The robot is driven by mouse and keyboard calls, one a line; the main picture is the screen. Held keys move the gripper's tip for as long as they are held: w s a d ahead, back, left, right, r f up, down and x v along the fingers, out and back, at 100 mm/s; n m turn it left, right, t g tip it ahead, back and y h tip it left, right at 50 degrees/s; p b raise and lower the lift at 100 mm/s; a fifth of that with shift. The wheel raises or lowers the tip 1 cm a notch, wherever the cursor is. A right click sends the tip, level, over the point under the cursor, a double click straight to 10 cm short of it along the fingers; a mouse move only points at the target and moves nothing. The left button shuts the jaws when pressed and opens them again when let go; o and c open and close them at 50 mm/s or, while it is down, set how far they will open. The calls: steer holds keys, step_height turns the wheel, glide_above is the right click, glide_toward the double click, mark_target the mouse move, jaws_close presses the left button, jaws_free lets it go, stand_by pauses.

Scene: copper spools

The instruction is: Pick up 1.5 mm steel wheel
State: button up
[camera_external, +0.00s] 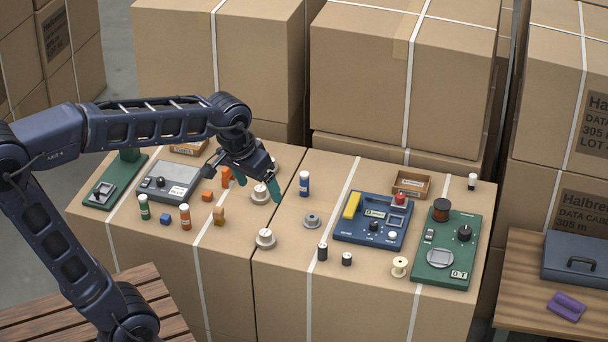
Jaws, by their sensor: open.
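No label for a 1.5 mm steel wheel is readable. Three pale or grey wheel-like spools could match: a pale one (260,194) below my gripper, a pale one (265,239) nearer the front edge, and a flat grey one (312,220) to the right. My gripper (257,183) has teal fingers, is open and points down over the left-middle of the box top. The first pale spool appears close under or between the fingers; I cannot tell if they touch it. Another pale item behind is partly hidden by my gripper.
A blue device (373,220) and a green device (446,249) stand on the right. A grey scale-like device (171,182) is at left. Small bottles, blocks and dark spools are scattered between. An open cardboard tray (411,186) lies behind. Tall boxes (403,75) stand behind the work surface.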

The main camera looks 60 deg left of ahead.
steer(key=w+a+f+n+g, duration=0.1)
steer(key=w+a+f+n, duration=0.3)
steer(key=w+a, duration=0.75)
steer(key=n+g, duration=0.2)
steer(key=n, duration=0.8)
glide_above(260, 188)
step_height(260, 188, down, 27)
steer(key=shift+s+a+f, duration=0.1)
steer(key=shift+a+f, duration=0.2)
steer(key=shift+f, duration=0.4)
step_height(260, 188, down, 5)
steer(key=shift+r, duration=0.1)
steer(key=shift+d+f, duration=0.2)
steer(key=shift+f, duration=1.2)
steer(key=shift+d+f, duration=0.15)
steer(key=shift+f, duration=1.2)
steer(key=c, duration=1.1)
steer(key=shift+c, duration=0.2)
